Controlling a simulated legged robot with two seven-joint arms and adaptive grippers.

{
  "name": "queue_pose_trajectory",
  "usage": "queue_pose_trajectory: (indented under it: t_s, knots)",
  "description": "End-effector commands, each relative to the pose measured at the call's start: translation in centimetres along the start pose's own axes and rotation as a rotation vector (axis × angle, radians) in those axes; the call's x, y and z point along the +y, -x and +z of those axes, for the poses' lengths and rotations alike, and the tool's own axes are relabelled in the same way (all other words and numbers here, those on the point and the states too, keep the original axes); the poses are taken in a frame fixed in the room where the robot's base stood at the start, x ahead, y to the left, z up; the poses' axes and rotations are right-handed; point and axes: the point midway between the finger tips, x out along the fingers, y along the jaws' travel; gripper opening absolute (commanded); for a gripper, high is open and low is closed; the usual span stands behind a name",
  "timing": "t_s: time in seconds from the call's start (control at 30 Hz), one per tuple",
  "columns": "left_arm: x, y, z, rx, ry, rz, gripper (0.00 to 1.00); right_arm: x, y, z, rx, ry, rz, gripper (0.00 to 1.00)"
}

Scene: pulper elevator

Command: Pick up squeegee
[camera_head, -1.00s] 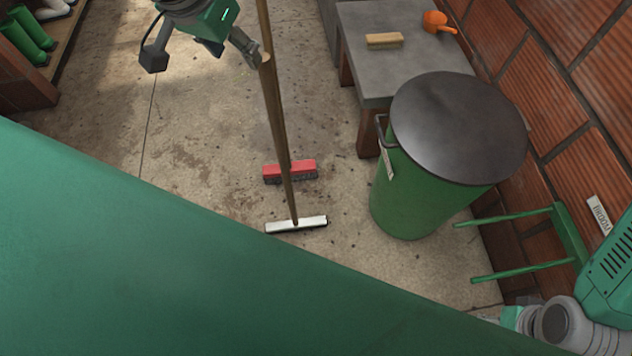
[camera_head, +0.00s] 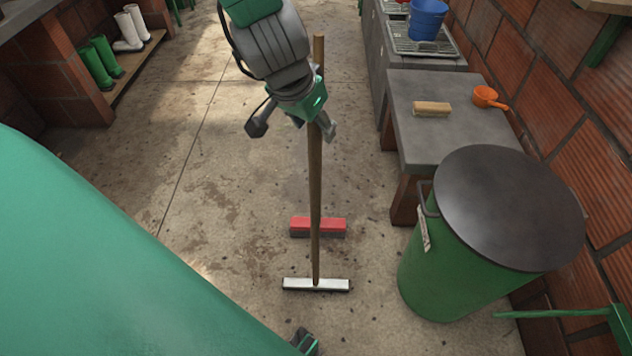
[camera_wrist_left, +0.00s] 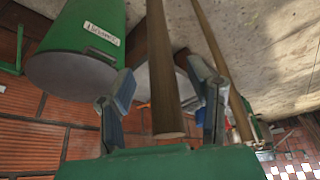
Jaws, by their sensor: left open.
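The squeegee has a white-and-dark head (camera_head: 316,285) on the floor and a long wooden handle (camera_head: 315,200) that stands upright. A red brush head (camera_head: 318,225) lies just behind it on the floor. My left gripper (camera_head: 293,126) is open, high up beside the handle, with one finger overlapping it. In the left wrist view, one wooden pole (camera_wrist_left: 161,70) shows between the open fingers, its end near the palm. A second pole (camera_wrist_left: 222,65) passes outside the right finger. I cannot tell which pole is the squeegee's. A small dark-and-green part at the bottom edge may be my right gripper.
A green bin (camera_head: 450,270) with a dark lid stands right of the squeegee. Behind it, a grey table (camera_head: 450,140) holds a brush (camera_head: 432,108) and an orange scoop (camera_head: 487,97). Boots stand on a shelf at left.

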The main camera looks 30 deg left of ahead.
Motion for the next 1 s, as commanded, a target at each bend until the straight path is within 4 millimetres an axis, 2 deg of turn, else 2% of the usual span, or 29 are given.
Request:
queue_pose_trajectory:
  t_s: [0.03, 0.1, 0.37, 0.4, 0.5, 0.83, 1.0]
  knots:
    - [0.0, -0.9, 0.1, 0.000, 0.002, 0.002, 0.46, 0.0, -0.6, 0.0, 0.000, 0.000, 0.000, 0.40]
    - [0.0, -1.3, 0.1, 0.001, 0.002, 0.002, 0.46, 0.0, -0.7, 0.0, 0.000, 0.000, 0.000, 0.40]
    - [0.0, -1.4, 0.0, 0.003, 0.001, 0.001, 0.46, 0.0, -0.6, 0.0, 0.000, 0.000, 0.000, 0.40]
    - [0.0, -1.4, 0.0, 0.002, 0.001, 0.000, 0.32, 0.0, -0.6, 0.0, 0.000, 0.000, 0.000, 0.40]
    - [0.1, -1.4, 0.0, 0.002, 0.000, 0.000, 0.00, 0.0, -0.6, 0.0, 0.000, 0.000, 0.000, 0.40]
    - [0.0, -1.1, -0.2, 0.005, 0.000, 0.000, 0.00, 0.0, -0.5, 0.0, 0.000, 0.000, 0.000, 0.40]
    - [0.0, 0.8, -1.0, 0.007, -0.003, -0.002, 0.00, 0.0, 0.8, -0.1, 0.000, 0.000, 0.000, 0.40]
